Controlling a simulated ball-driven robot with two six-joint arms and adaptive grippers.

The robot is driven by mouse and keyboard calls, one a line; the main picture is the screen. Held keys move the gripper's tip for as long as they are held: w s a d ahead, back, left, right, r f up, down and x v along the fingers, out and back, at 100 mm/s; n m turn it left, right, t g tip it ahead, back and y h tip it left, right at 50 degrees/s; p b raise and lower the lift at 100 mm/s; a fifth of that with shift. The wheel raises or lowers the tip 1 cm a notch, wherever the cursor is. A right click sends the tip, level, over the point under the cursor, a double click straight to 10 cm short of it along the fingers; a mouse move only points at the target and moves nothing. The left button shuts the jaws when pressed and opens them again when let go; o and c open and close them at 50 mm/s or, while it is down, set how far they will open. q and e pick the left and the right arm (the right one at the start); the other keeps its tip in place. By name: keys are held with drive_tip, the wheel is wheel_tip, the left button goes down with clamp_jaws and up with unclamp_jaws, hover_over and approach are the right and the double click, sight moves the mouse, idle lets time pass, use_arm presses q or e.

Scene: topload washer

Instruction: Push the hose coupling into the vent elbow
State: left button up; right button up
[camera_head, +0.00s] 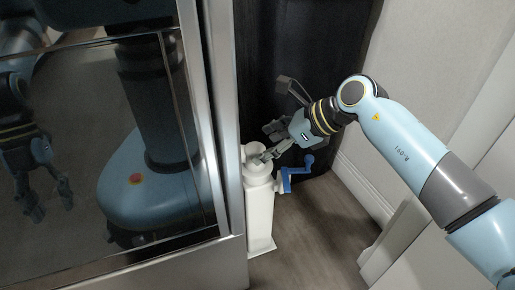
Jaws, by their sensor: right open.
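My right gripper (266,144) reaches in from the right, open, over the top of a white upright piece (260,210). One fingertip is at or just above the round white opening (257,163) at its top; I cannot tell if they touch. A blue crank-shaped part (296,178) sticks out at its right side, just below the gripper. I cannot tell for sure which of these is the vent elbow or the hose coupling. I see nothing clearly held between the fingers. My left gripper does not show directly.
A metal-framed, glossy dark front (110,150) fills the left and mirrors my own body. Its metal edge (221,120) stands close beside the white piece. A dark panel (305,60) is behind the gripper. A pale wall (430,70) is at right, with bare wooden floor (320,225) below.

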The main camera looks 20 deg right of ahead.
drive_tip(key=shift+v, duration=1.6)
